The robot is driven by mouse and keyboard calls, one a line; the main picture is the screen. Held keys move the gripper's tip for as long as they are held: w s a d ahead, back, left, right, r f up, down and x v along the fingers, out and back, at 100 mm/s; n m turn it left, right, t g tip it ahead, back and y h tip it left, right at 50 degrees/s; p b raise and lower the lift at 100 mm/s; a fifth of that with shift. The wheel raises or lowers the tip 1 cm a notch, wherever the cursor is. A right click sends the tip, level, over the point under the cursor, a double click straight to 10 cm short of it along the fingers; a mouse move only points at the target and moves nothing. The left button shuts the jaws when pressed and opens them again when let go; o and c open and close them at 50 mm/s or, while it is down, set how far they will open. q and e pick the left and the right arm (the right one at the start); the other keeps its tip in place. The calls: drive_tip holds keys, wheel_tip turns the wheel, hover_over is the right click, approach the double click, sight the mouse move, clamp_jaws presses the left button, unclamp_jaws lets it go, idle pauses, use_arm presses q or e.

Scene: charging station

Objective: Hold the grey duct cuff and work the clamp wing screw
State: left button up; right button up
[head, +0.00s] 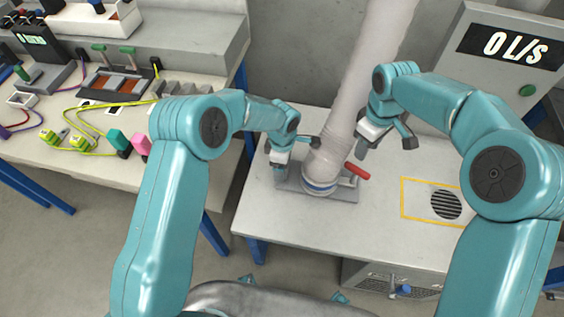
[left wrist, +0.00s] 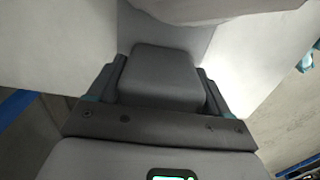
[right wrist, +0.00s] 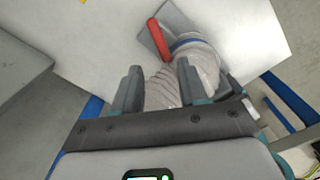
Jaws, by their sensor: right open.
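The pale ribbed duct (head: 345,110) comes down to a cuff with a blue band (head: 320,187), on a grey plate (head: 345,194) on the bench. The clamp's red wing screw handle (head: 357,171) sticks out on the cuff's right side; it shows in the right wrist view (right wrist: 158,39). My left gripper (head: 280,163) is low at the cuff's left side. In the left wrist view a dark grey block (left wrist: 160,75), seemingly the cuff's grip, fills the space between its fingers. My right gripper (head: 378,145) is open and empty, above and right of the red handle.
A yellow-outlined vent (head: 446,204) lies right on the bench top. A display box (head: 505,60) reading 0 L/s stands behind at right. A second bench (head: 60,165) with cables and plugs is at left. The bench top right of the cuff is clear.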

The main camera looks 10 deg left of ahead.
use_arm(q)
drive_tip(key=c, duration=0.3)
use_arm(e)
drive_tip(key=shift+o, duration=0.2)
drive_tip(key=shift+f, duration=0.1)
